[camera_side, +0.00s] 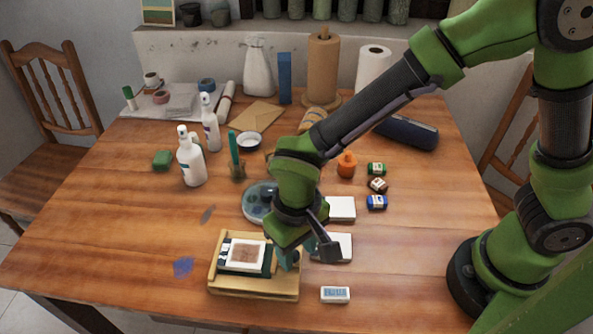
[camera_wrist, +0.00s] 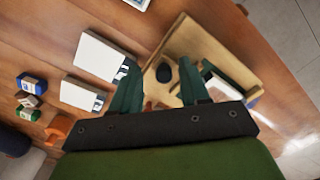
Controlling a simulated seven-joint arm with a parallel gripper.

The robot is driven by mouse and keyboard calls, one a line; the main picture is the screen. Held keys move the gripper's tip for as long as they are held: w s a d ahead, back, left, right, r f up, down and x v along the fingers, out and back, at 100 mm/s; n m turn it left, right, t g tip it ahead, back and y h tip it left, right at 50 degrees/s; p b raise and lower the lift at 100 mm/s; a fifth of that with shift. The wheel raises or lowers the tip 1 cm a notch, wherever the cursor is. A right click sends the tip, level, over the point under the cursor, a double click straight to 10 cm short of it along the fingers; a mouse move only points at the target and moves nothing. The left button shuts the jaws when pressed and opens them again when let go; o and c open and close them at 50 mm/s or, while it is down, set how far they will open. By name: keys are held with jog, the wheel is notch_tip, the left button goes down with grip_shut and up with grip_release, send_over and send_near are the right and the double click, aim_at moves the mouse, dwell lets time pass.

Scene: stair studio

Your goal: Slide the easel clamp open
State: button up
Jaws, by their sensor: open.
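The easel (camera_side: 253,292) is a low wooden frame at the front of the table. It holds a small brown-and-white picture (camera_side: 245,255) with dark green strips beside it. In the wrist view the easel (camera_wrist: 240,45) fills the upper right. A dark oval knob (camera_wrist: 164,72), apparently part of the clamp, shows between my fingers. My gripper (camera_wrist: 158,68) is open, with its teal fingers on either side of the knob; contact is not visible. In the side view my gripper (camera_side: 290,256) is over the easel's right end, and my wrist hides part of it.
White boxes (camera_side: 333,247) lie just right of the easel, with a small white-and-blue box (camera_side: 335,294) in front. Paint jars (camera_side: 377,202), an orange bottle (camera_side: 346,166) and a round palette (camera_side: 256,201) lie behind. White bottles (camera_side: 191,160) stand at the left. The table's left front is mostly clear.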

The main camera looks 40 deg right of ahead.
aim_at(295, 253)
notch_tip(295, 253, up, 17)
dwell(0.5)
jog(key=shift+f, duration=0.1)
jog(key=s+d+r+m+t+y, duration=0.1)
jog(key=d+m+t, duration=0.1)
jog(key=d, duration=0.9)
jog(key=s+d+r+m+t+y, duration=0.1)
jog(key=d+t, duration=0.4)
jog(key=d, duration=0.6)
jog(key=shift+s+d+m, duration=0.35)
jog(key=shift+s+m, duration=0.15)
jog(key=shift+r, duration=0.1)
